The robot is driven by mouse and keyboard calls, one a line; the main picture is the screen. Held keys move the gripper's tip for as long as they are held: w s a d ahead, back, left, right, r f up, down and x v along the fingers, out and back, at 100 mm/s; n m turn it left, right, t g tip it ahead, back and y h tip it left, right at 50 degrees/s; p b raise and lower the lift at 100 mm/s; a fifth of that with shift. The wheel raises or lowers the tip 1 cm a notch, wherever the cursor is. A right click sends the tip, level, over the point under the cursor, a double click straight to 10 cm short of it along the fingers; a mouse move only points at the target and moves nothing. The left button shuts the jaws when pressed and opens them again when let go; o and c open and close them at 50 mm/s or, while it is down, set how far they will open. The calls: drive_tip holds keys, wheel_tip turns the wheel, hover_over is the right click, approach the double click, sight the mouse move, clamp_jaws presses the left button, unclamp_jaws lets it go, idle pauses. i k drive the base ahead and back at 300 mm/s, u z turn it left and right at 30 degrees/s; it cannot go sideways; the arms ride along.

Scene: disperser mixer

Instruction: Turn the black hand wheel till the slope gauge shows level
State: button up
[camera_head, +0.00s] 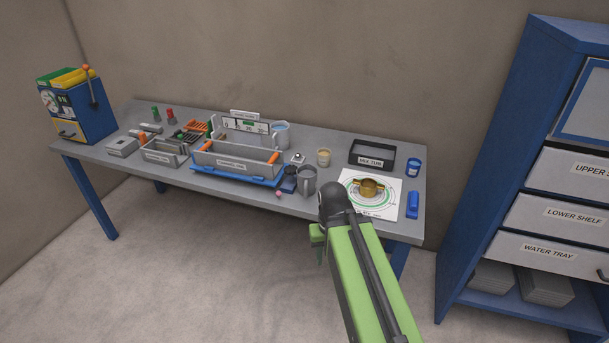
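I cannot make out a black hand wheel in the head view. A white scale with numbers (246,126) stands upright at the back of the table, behind a grey tray with orange handles (236,160). It may be the slope gauge, but its reading is too small to tell. My green arm reaches up from the bottom right to a black joint in front of the table edge. The fingers of my gripper do not show, so I see no contact with anything.
The grey table (330,211) holds a grey mug (306,182), a black tray (372,154) and a brass two-handled piece (368,187) on a ringed sheet. A blue box with a lever (78,110) stands far left. A blue cabinet (480,160) stands right. Floor in front is clear.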

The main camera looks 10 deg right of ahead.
sight(291, 170)
drive_tip(key=u, duration=0.15)
drive_tip(key=i, duration=0.95)
drive_tip(key=u, duration=0.55)
drive_tip(key=k, duration=1.3)
drive_tip(key=z, duration=0.4)
drive_tip(key=i, duration=0.95)
drive_tip(key=u, duration=0.05)
